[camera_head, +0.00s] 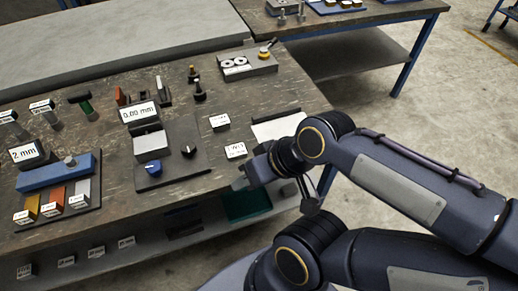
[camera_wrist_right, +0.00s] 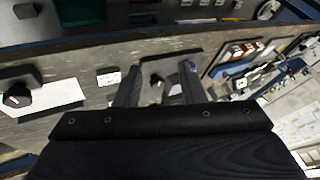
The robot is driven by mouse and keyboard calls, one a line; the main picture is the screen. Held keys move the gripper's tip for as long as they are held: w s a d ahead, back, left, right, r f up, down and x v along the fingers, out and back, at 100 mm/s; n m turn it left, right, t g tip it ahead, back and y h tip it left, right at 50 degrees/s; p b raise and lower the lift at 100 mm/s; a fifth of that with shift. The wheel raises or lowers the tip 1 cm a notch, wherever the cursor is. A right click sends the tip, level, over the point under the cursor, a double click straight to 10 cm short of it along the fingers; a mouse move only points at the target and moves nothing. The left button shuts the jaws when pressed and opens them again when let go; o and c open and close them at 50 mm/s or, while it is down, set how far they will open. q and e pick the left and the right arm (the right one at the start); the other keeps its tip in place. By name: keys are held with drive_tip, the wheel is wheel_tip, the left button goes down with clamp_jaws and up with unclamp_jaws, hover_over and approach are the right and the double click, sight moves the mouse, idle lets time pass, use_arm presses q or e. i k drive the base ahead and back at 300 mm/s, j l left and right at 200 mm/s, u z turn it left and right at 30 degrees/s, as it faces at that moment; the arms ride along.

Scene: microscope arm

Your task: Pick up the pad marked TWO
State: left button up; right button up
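The pad marked TWO (camera_head: 235,150) is a small white-topped block near the front right of the bench. A similar white-topped pad (camera_head: 219,122) stands behind it; its marking is too small to read. My right gripper (camera_head: 241,181) is at the bench's front edge, just in front of the TWO pad and apart from it. In the wrist view my right gripper (camera_wrist_right: 160,82) has its two fingers spread with a gap between them, holding nothing. A white labelled pad (camera_wrist_right: 108,77) lies just left of the left finger there; I cannot tell which pad it is. My left gripper is not in view.
A dark plate with a black knob (camera_head: 188,151) lies left of the pads. A 0.00 mm display (camera_head: 139,112) stands farther left, and a blue block (camera_head: 55,172) beyond it. A white sheet (camera_head: 279,127) lies to the right, partly behind my arm.

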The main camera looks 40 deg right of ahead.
sight(238, 151)
drive_tip(key=z, duration=1.15)
drive_tip(key=j+z, duration=0.2)
drive_tip(key=j, duration=0.75)
